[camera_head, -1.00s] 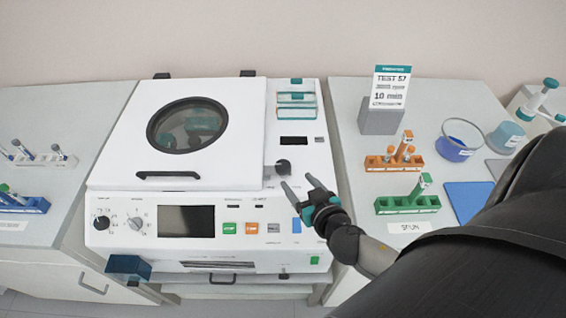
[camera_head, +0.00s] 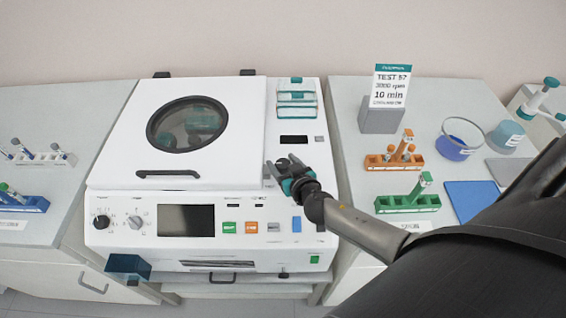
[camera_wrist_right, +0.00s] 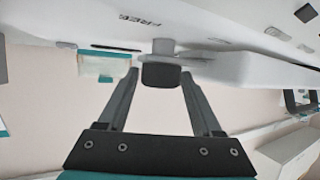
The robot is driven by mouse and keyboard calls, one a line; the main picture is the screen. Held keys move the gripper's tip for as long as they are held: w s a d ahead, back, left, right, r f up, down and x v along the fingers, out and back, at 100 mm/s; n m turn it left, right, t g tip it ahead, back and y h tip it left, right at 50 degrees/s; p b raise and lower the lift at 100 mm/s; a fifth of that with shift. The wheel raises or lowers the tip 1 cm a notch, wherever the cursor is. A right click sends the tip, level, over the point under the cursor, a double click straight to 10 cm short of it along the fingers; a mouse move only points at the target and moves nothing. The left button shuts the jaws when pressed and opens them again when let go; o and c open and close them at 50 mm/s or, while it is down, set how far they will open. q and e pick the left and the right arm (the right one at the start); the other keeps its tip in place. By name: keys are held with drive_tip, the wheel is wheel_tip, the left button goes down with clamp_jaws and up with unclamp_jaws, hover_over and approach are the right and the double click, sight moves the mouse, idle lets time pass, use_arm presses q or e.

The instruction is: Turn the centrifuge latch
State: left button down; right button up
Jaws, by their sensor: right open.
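The centrifuge (camera_head: 105,165) stands on the counter with its white lid shut. The lid has a round window (camera_head: 188,124) and a dark handle (camera_head: 168,173). The latch is a dark knob on a light stem (camera_wrist_right: 160,75) in the right wrist view, near lettering that reads "FREE". In the head view it is largely covered by my right gripper (camera_head: 279,167). The right gripper is open, and in the right wrist view its two fingers (camera_wrist_right: 158,80) stand on either side of the knob, with visible gaps. My left gripper is not in view.
The front panel has dials and a dark screen (camera_head: 187,220). To the right stand an orange rack (camera_head: 380,162), a green rack (camera_head: 400,205), a sign (camera_head: 390,86) and a blue mat (camera_head: 471,200). Tube racks (camera_head: 30,205) stand on the left counter.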

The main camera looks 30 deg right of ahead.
drive_tip(key=shift+c, duration=0.4)
clamp_jaws()
